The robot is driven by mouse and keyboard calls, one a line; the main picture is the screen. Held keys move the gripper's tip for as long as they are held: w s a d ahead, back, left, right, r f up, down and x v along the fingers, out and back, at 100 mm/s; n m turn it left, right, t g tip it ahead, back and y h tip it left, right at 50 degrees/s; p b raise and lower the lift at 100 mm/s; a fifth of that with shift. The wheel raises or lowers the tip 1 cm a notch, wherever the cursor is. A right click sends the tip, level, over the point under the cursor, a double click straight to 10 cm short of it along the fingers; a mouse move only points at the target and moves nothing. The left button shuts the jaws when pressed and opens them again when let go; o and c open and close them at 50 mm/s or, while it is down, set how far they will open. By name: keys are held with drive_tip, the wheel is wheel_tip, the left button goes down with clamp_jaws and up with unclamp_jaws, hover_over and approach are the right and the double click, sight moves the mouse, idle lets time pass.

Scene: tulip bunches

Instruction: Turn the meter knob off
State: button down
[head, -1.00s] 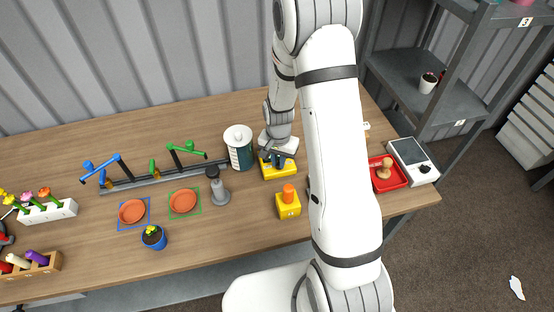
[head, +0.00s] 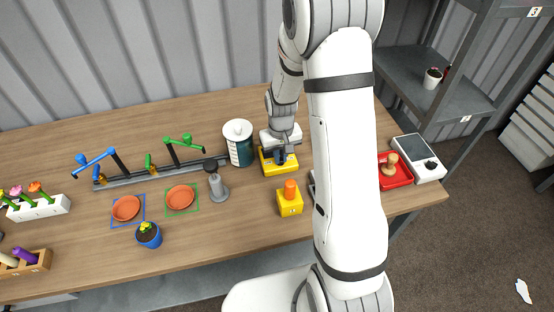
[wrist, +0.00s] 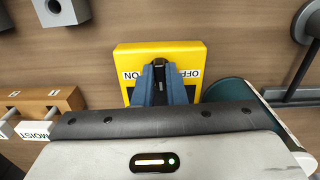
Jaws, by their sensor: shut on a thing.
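A yellow box (head: 270,170) stands on the table right of the white-and-teal canister. In the wrist view the yellow box (wrist: 190,55) carries an ON label to the left and an OFF label to the right, upside down. My gripper (head: 281,157) is over the box, pointing down. In the wrist view its blue fingers (wrist: 160,75) are shut on the small dark knob (wrist: 159,63) between the labels. The fingers hide most of the knob, so its exact angle cannot be told.
The canister (head: 239,150) stands close left of the box. A yellow block with an orange top (head: 290,195) stands in front. A white device with a dark knob (head: 427,168) and a red tray (head: 398,182) lie to the right, beyond my arm.

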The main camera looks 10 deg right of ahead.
drive_tip(key=n, duration=0.1)
drive_tip(key=n+b, duration=0.1)
drive_tip(key=n, duration=0.2)
drive_tip(key=shift+w+r+n+b, duration=0.15)
drive_tip(key=shift+w+n+b, duration=0.15)
drive_tip(key=shift+b, duration=0.1)
idle(0.4)
drive_tip(key=c, duration=1.8)
unclamp_jaws()
drive_tip(key=o, duration=0.3)
drive_tip(key=shift+s, duration=0.1)
wheel_tip(320, 180, up, 8)
drive_tip(key=shift+f, duration=0.2)
